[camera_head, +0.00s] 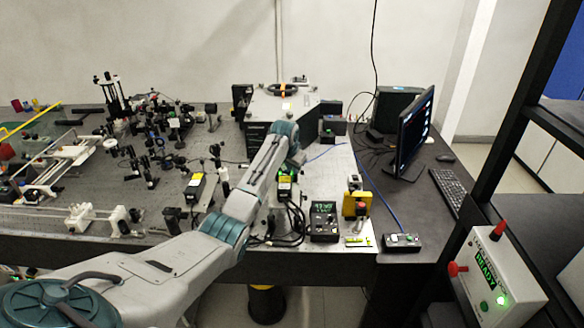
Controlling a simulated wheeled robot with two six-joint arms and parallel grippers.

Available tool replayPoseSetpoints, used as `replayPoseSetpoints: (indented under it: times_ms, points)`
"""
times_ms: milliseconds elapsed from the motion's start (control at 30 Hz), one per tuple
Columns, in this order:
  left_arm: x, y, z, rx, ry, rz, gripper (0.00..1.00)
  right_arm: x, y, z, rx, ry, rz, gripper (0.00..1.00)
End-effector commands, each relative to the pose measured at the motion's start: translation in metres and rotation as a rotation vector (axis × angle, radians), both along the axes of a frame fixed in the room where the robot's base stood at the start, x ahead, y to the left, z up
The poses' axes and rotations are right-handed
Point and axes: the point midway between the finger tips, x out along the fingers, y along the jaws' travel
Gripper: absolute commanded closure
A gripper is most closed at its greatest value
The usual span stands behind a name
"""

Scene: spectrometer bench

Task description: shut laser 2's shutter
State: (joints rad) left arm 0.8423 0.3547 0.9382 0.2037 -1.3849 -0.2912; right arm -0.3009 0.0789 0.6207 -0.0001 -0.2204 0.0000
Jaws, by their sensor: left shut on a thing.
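My left arm reaches in from the lower left over the bench. My left gripper (297,157) is at the back end of a small dark laser box (285,187) with a yellow label and a green light. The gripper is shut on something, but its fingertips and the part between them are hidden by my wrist. The laser's shutter is not visible. Another similar box with a yellow label (194,187) stands further left. I cannot read which box is laser 2. My right gripper is not in view.
A black controller with a green display (324,221) and a yellow box with a red button (356,203) stand right of the arm. A grey spectrometer housing (275,108) is behind. A monitor (412,132) is at right. Optics crowd the left.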

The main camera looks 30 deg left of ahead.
Motion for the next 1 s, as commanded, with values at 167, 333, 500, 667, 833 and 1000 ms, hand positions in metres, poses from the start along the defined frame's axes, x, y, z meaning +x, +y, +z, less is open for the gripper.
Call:
replayPoseSetpoints:
  times_ms: [167, 333, 500, 667, 833, 1000]
  points:
    - [-0.0034, 0.0062, -0.0001, -0.071, -0.045, 0.002, 1.0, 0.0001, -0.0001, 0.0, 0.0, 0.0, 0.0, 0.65]
    - [-0.0057, 0.0097, -0.0002, -0.147, -0.091, 0.002, 1.0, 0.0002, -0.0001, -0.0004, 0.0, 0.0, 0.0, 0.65]
    - [-0.0059, 0.0095, 0.0004, -0.171, -0.104, 0.001, 1.0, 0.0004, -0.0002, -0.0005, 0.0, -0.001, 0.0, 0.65]
    - [-0.0059, 0.0096, 0.0004, -0.17, -0.104, 0.001, 1.0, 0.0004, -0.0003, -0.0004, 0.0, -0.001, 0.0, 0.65]
    - [-0.0059, 0.0096, 0.0004, -0.169, -0.103, 0.0, 0.65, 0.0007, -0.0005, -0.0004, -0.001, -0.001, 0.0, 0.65]
    - [-0.0059, 0.0095, 0.0004, -0.168, -0.104, 0.001, 0.65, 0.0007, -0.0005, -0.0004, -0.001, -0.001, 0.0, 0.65]
